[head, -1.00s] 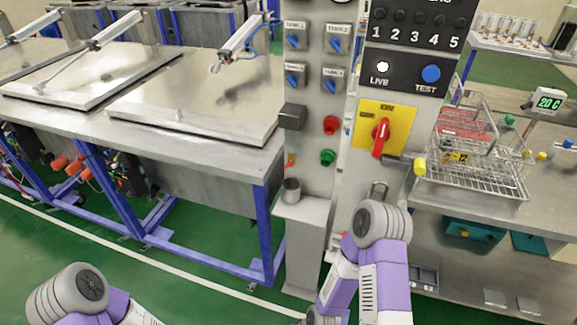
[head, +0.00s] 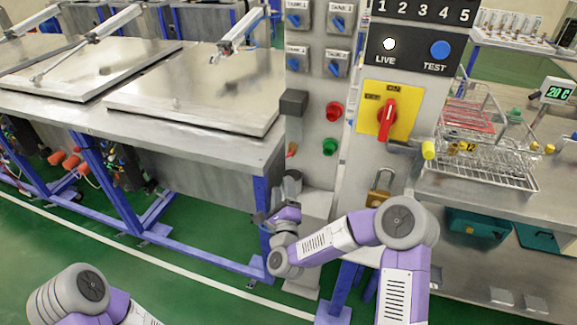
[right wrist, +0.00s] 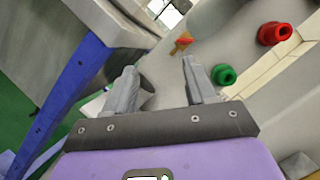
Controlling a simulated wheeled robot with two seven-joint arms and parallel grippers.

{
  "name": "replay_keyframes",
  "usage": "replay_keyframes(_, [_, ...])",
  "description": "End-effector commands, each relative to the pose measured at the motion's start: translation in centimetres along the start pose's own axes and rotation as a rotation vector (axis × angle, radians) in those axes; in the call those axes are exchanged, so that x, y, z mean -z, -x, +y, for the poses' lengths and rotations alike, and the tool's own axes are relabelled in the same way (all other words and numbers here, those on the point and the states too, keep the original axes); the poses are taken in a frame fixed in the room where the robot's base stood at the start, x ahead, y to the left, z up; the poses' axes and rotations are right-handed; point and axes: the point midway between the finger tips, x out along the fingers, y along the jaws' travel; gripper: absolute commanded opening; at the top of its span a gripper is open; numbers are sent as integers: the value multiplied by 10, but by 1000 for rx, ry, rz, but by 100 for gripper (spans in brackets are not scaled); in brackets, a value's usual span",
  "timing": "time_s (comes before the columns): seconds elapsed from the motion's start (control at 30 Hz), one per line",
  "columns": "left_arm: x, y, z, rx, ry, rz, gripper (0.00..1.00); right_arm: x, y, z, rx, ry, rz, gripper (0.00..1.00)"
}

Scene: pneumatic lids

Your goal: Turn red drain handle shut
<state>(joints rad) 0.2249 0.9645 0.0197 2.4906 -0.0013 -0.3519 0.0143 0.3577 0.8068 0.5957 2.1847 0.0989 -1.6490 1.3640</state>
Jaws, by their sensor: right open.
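A small valve with a red-orange handle (right wrist: 181,43) on a yellowish body shows beyond the fingers in the right wrist view. What looks like the same handle shows in the head view (head: 291,150) at the left edge of the grey control panel. My right gripper (right wrist: 160,70) is open, with nothing between its fingers, short of the handle and apart from it. In the head view the right gripper (head: 279,203) is low beside the panel, below the handle, partly hidden by its own wrist. My left gripper is out of view; only part of that arm shows.
A grey cup-like cylinder (head: 293,181) stands close to the right gripper. Red (head: 334,111) and green (head: 330,146) buttons sit on the panel. A separate red rotary switch (head: 388,118) is on a yellow plate. The steel bench (head: 200,140) is at left.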

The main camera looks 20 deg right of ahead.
Motion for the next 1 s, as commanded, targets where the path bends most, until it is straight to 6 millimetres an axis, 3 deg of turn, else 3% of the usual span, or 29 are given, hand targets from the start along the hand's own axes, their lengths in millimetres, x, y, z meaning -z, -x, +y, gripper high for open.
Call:
replay_keyframes(0.1, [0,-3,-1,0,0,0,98,-3,-5,-24,102,-105,10,55])
replay_keyframes(0.2, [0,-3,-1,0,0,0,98,-4,-11,-31,128,-131,12,55])
replay_keyframes(0.6, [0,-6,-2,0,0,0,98,-3,-68,-37,125,-128,11,55])
replay_keyframes(1.0, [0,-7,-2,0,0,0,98,-3,-80,-38,121,-127,11,55])
